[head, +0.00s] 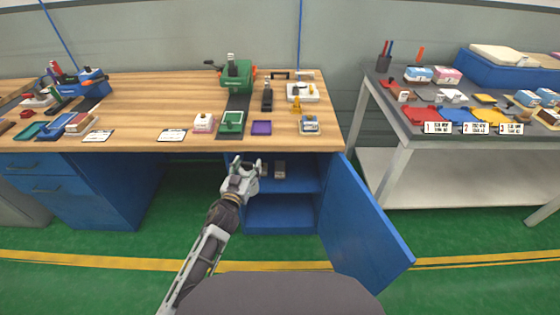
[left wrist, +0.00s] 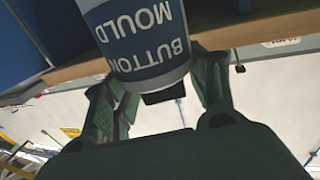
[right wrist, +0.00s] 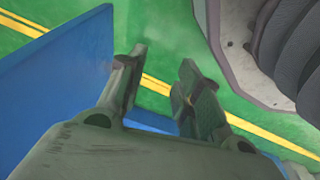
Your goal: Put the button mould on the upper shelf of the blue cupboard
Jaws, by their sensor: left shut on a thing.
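My left gripper (head: 248,166) is shut on the button mould (left wrist: 146,42), a round piece with a blue band lettered BUTTON MOULD, upside down in the left wrist view. In the head view the gripper is in front of the blue cupboard's opening, just below the worktop edge, and I cannot make out the mould clearly there. The blue cupboard (head: 278,211) has its door (head: 362,225) swung open to the right. Small grey items (head: 280,170) show on its upper shelf (head: 296,184). My right gripper (right wrist: 163,57) is open and empty near a blue panel.
The wooden worktop (head: 150,90) above carries a green press (head: 237,74), small boxes and tools. A second table (head: 400,125) with coloured trays stands at the right. The green floor (head: 90,285) in front is clear.

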